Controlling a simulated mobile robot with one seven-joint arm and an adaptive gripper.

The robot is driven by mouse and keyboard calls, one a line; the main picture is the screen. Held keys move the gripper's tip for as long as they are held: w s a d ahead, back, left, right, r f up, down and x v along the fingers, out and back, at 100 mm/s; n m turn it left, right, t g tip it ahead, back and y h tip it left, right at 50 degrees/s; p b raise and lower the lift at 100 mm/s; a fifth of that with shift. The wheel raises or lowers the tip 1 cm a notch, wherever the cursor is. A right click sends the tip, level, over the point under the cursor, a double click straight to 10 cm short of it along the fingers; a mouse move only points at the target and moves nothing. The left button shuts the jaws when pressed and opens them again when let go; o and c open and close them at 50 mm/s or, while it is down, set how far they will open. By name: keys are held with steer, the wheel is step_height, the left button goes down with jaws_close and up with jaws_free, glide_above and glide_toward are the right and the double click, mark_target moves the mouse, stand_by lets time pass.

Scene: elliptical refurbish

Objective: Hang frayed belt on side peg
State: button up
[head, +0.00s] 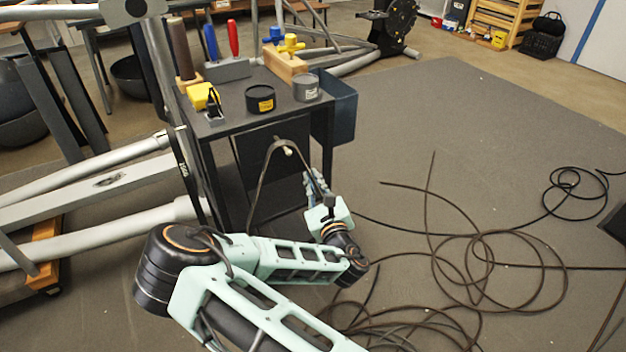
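A thin dark belt loop (262,178) arches over a pale side peg (287,149) on the near side of the black cart. Its left strand runs down toward the floor and its right strand comes down to my gripper (318,187). Fraying is too small to make out. My gripper is low in front of the cart, below and right of the peg, at the right strand. Its fingers are small and partly hidden, so I cannot tell whether they close on the belt.
The black cart (222,125) carries a yellow tool (205,98), a black tin (260,99), a grey tin (306,88) and upright tools. A dark bin (338,106) hangs on its right side. Grey machine tubes (110,225) lie left. Loose cables (465,245) cover the floor at right.

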steer(key=o, duration=0.3)
steer(key=shift+o, duration=0.2)
steer(key=shift+s, duration=0.1)
